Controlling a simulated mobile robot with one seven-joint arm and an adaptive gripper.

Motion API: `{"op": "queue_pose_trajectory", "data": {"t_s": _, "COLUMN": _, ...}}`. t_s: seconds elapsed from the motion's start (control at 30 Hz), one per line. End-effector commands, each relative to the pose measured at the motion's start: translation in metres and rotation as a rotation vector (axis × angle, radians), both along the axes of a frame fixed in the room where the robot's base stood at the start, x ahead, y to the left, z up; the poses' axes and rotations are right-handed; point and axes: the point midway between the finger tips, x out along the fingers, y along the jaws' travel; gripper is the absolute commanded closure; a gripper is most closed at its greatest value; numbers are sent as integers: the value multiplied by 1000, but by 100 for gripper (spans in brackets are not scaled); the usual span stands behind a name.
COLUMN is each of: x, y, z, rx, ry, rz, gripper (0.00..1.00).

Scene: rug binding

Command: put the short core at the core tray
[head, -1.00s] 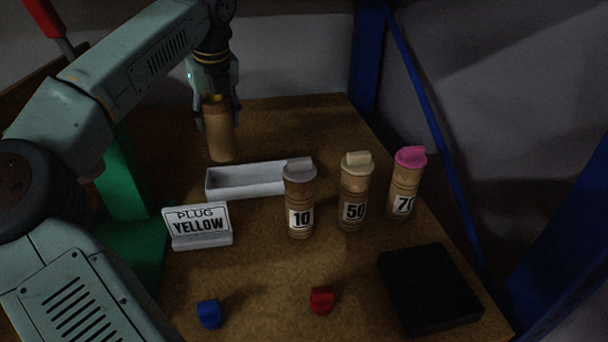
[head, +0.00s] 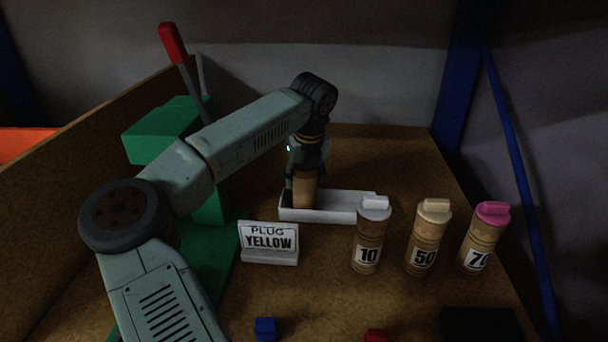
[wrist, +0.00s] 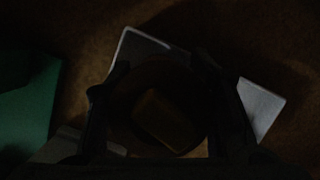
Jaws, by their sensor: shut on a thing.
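My gripper (head: 305,178) is shut on a plain brown short core (head: 304,194) and holds it upright at the left end of the white core tray (head: 340,215). The core's lower end is hidden behind the tray's front wall, so I cannot tell whether it touches the tray floor. In the dark wrist view, the core (wrist: 168,118) shows between the fingers, with the tray (wrist: 262,106) below on both sides.
Three labelled cores, 10 (head: 368,240), 50 (head: 427,240) and 70 (head: 482,240), stand right of the tray. A "PLUG YELLOW" sign (head: 268,242) stands in front. Blue (head: 265,328) and red (head: 375,336) plugs lie nearer. A green stand (head: 160,135) is at left.

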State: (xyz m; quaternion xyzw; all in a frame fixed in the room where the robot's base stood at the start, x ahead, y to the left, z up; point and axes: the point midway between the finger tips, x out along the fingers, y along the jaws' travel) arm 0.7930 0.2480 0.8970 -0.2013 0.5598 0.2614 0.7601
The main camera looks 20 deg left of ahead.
Motion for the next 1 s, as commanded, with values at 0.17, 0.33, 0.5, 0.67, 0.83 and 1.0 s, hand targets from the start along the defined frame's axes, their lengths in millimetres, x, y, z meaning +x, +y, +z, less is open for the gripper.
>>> {"op": "queue_pose_trajectory", "data": {"t_s": 0.17, "x": 0, "y": 0, "z": 1, "rx": 0, "ry": -2, "rz": 0, "gripper": 87}}
{"op": "queue_pose_trajectory", "data": {"t_s": 0.33, "x": 0, "y": 0, "z": -2, "rx": 1, "ry": -1, "rz": 0, "gripper": 49}}
{"op": "queue_pose_trajectory", "data": {"t_s": 0.5, "x": 0, "y": 0, "z": -2, "rx": 1, "ry": -1, "rz": -1, "gripper": 37}}
{"op": "queue_pose_trajectory", "data": {"t_s": 0.67, "x": 0, "y": 0, "z": -2, "rx": 1, "ry": -1, "rz": -1, "gripper": 32}}
{"op": "queue_pose_trajectory", "data": {"t_s": 0.83, "x": 0, "y": 0, "z": -2, "rx": 1, "ry": -1, "rz": -1, "gripper": 32}}
{"op": "queue_pose_trajectory", "data": {"t_s": 1.0, "x": 0, "y": 0, "z": 5, "rx": 2, "ry": -2, "rz": 0, "gripper": 32}}
